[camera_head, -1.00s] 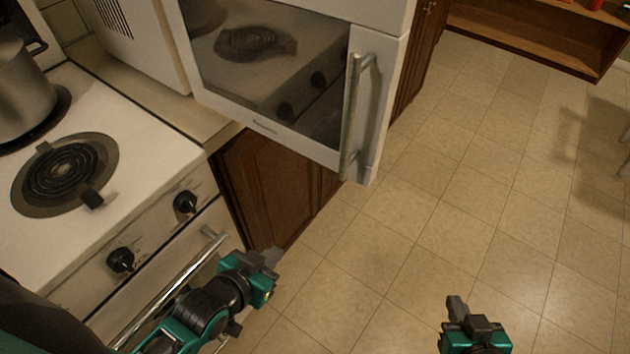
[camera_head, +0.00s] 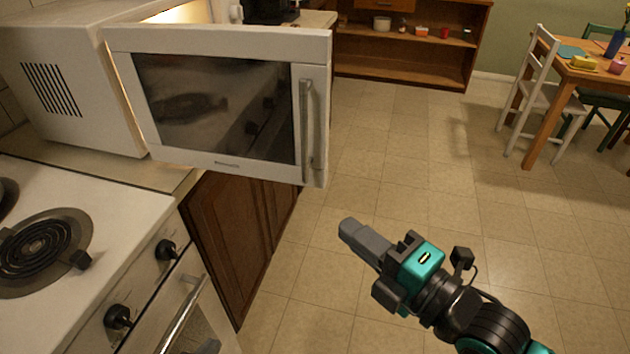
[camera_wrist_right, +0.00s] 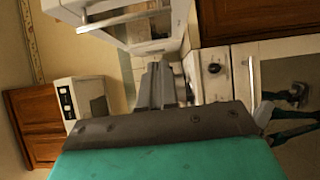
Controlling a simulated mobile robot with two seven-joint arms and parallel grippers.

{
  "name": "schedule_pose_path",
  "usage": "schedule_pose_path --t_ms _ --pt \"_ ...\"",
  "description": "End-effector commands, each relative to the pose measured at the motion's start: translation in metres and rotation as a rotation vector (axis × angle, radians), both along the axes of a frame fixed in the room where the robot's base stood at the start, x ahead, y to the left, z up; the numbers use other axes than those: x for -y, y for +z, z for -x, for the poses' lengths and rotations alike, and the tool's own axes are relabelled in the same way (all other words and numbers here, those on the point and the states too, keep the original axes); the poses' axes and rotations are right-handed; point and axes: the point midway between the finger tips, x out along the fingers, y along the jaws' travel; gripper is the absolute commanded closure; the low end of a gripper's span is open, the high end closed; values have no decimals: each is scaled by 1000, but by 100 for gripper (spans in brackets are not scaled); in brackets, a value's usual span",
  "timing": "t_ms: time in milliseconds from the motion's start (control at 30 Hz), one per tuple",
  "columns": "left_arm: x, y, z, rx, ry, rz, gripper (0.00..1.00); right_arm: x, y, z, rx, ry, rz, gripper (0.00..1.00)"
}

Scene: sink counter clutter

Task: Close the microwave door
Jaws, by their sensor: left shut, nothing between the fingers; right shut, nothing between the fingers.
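The white microwave (camera_head: 75,85) stands on the counter at the left in the head view. Its door (camera_head: 225,38) is swung wide open, with a dark window and a vertical metal handle (camera_head: 307,125) near its free edge. My right gripper (camera_head: 350,232) is shut and empty, below and right of the door's handle edge, apart from it in the picture. In the right wrist view its fingers (camera_wrist_right: 160,85) are together, with a metal handle (camera_wrist_right: 125,15) on a white panel beyond.
The stove (camera_head: 95,215) with burner and knobs is at the lower left, its oven handle (camera_head: 182,312) sticking out. A brown cabinet (camera_head: 232,230) is under the door. The tiled floor (camera_head: 420,160) is open; table (camera_head: 590,75) and chair (camera_head: 540,85) stand far right.

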Motion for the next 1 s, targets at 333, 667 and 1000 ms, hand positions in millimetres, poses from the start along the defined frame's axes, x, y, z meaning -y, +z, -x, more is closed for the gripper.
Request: schedule_pose_path --t_ms 333,667,1000 --pt "0 9 -3 7 -1 1 100 -47 3 -55 -1 0 -9 100" --pt "1 7 0 1 -1 1 100 -54 0 -99 -3 -1 -2 100" --pt "1 6 2 -4 -1 1 100 -53 0 -106 -3 -1 -2 100"
